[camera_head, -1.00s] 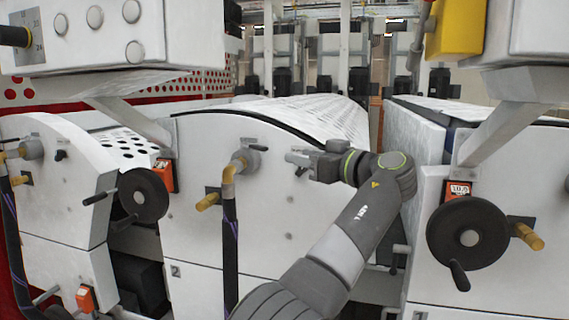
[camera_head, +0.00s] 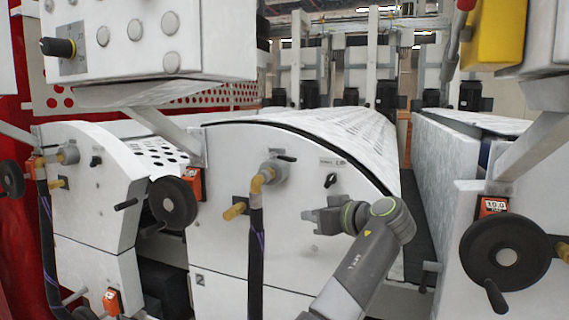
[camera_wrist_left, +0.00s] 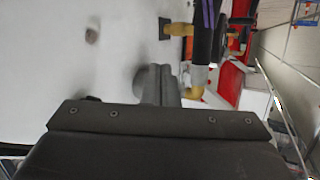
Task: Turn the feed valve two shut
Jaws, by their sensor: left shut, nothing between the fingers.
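The feed valve on the front panel marked 2 is a grey body (camera_head: 276,171) with a brass elbow (camera_head: 259,183). A short dark lever (camera_head: 286,158) at its top points right, roughly level. My left gripper (camera_head: 306,214) is shut and empty, below and to the right of the valve, pointing left and apart from the lever. In the left wrist view, the valve body (camera_wrist_left: 168,88) and brass elbow (camera_wrist_left: 196,83) show beyond the dark gripper housing. The fingertips cannot be made out there. My right gripper is not in view.
A black hose (camera_head: 256,255) hangs from the elbow, beside a brass-coloured knob (camera_head: 235,211). A black switch (camera_head: 331,181) sits above my gripper. Black handwheels (camera_head: 173,203) and (camera_head: 505,256) stick out at left and right. A white control box (camera_head: 150,40) overhangs at upper left.

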